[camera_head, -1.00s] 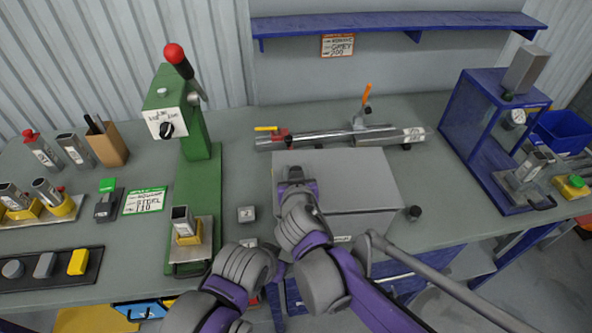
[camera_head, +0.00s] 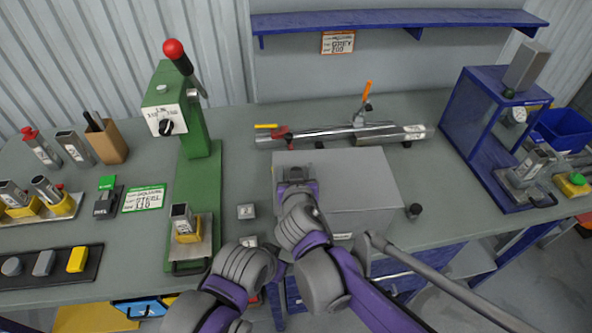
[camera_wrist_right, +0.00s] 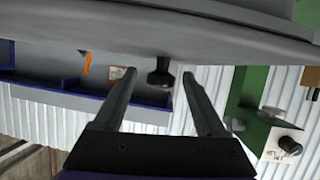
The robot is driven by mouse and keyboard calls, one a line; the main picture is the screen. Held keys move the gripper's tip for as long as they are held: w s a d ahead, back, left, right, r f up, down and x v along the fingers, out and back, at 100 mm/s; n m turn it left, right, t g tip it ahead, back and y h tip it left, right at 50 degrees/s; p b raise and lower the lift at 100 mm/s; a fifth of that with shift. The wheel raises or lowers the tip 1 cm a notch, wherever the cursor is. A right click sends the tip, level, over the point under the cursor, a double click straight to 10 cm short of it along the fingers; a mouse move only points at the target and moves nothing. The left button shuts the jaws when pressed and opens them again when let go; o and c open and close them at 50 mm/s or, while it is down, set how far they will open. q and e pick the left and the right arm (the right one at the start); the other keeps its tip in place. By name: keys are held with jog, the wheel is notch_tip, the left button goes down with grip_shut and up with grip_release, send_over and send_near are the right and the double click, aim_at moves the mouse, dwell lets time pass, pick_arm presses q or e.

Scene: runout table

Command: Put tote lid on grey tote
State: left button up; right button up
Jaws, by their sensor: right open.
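A grey box shape stands at the front middle of the bench in the head view. Its flat light top, which looks like the tote lid (camera_head: 350,172), covers it, and the darker front below looks like the grey tote (camera_head: 378,222). I cannot tell whether the lid is fully seated. My right gripper (camera_head: 296,176) is over the left part of the top. In the right wrist view its fingers (camera_wrist_right: 159,73) are open, with a dark knob (camera_wrist_right: 160,76) seen between them against a grey surface. Nothing is gripped. My left gripper is hidden; only its arm shows.
A green press (camera_head: 195,195) stands to the left, and a blue press frame (camera_head: 485,150) to the right. A steel clamp bar (camera_head: 320,137) with an orange lever lies behind the box. A small dark knob (camera_head: 414,211) is beside the box's right side.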

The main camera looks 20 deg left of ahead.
jog(key=v, duration=1.1)
jog(key=shift+w, duration=0.1)
jog(key=d+f+h, duration=0.1)
jog(key=d, duration=0.2)
jog(key=w+d+m, duration=0.1)
jog(key=d, duration=0.2)
jog(key=w+d+f+h, duration=0.1)
jog(key=d, duration=0.2)
jog(key=shift+w+f+m+g+h, duration=0.15)
jog(key=shift+f+m+g+h, duration=0.15)
jog(key=shift+f, duration=0.05)
jog(key=d+f+m+g+h, duration=0.2)
jog(key=d+f+h, duration=0.15)
jog(key=d, duration=0.75)
jog(key=s+d+f+m+g, duration=0.1)
jog(key=s+d+f+g, duration=0.1)
jog(key=s+d, duration=0.3)
jog(key=s+d+f+m+g, duration=0.1)
jog(key=s+d+f, duration=0.4)
jog(key=d, duration=0.4)
jog(key=shift+s+d+f+g, duration=0.2)
jog(key=shift+s+f+g, duration=0.15)
jog(key=shift+s, duration=0.4)
jog(key=shift+c, duration=0.2)
